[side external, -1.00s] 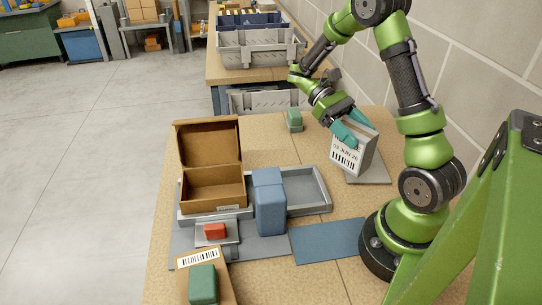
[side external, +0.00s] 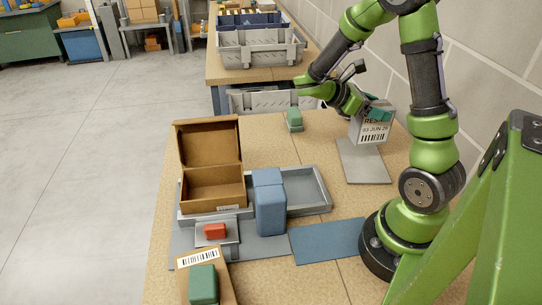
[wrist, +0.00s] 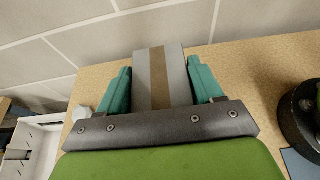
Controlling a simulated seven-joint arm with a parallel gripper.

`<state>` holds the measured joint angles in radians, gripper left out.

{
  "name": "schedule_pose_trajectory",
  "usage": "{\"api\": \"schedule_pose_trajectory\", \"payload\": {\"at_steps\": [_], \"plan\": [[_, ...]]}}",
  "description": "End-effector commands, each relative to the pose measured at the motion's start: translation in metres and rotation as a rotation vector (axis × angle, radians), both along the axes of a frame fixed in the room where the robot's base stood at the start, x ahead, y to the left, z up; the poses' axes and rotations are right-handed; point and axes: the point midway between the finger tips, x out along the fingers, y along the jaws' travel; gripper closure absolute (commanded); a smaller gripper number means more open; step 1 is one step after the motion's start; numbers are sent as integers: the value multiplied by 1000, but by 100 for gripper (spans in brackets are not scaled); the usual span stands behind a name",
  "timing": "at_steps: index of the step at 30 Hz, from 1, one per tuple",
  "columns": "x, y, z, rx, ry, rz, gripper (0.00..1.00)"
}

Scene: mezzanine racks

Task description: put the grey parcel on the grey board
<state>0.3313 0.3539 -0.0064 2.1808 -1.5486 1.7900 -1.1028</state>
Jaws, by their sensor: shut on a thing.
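The grey parcel (side external: 371,132) is a box with a printed label and barcode; in the wrist view (wrist: 175,75) a brown tape strip runs along it. My gripper (side external: 378,110) is shut on it, with teal fingers on both sides, also in the wrist view (wrist: 160,85). The parcel looks close to upright. The grey board (side external: 363,168) lies flat on the table to the right, its front part bare. The parcel appears at the board's far edge; whether it touches the board or the table I cannot tell.
A small green block (side external: 294,120) stands left of the parcel. An open brown box (side external: 212,190), a grey tray (side external: 318,195), a blue block (side external: 269,205) and a blue mat (side external: 328,241) lie nearer. A block wall (side external: 490,60) runs along the right.

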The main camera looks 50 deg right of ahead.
Motion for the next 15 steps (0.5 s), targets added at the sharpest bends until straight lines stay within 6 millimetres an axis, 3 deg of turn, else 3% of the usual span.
{"api": "schedule_pose_trajectory", "payload": {"at_steps": [3, 15], "plan": [[-1, 0, -21, 4, 5, -2, 76], [-1, 0, -66, 2, 0, -3, 76]]}}
